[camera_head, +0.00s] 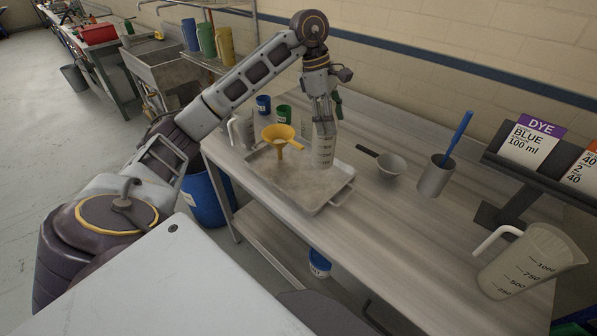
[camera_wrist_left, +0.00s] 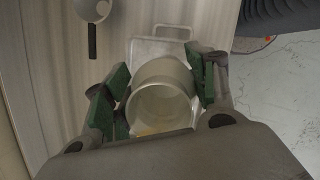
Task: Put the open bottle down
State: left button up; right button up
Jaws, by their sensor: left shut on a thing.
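The open bottle (camera_head: 323,150) is a pale, translucent, graduated container standing upright over the right part of the metal tray (camera_head: 315,208). My left gripper (camera_head: 322,112) comes down from above and is shut on the bottle. In the left wrist view the bottle's round open mouth (camera_wrist_left: 160,98) sits between the green finger pads. I cannot tell whether its base touches the tray. A yellow funnel (camera_head: 280,135) is just left of the bottle, over the tray. My right gripper is not in view.
On the bench (camera_head: 390,225) are a dipper (camera_head: 391,164), a metal cup (camera_head: 435,178) with a blue-handled tool, and a large measuring jug (camera_head: 530,262). Blue (camera_head: 263,104) and green (camera_head: 284,113) containers are behind the tray. The bench's middle is clear.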

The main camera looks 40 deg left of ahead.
aim_at(328, 137)
pick_arm(q)
notch_tip(328, 137, down, 6)
jog(key=shift+r, duration=0.2)
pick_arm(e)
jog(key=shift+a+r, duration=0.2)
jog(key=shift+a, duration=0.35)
pick_arm(q)
jog(key=shift+f, duration=0.1)
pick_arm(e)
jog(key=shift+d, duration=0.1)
pick_arm(q)
jog(key=shift+f, duration=0.1)
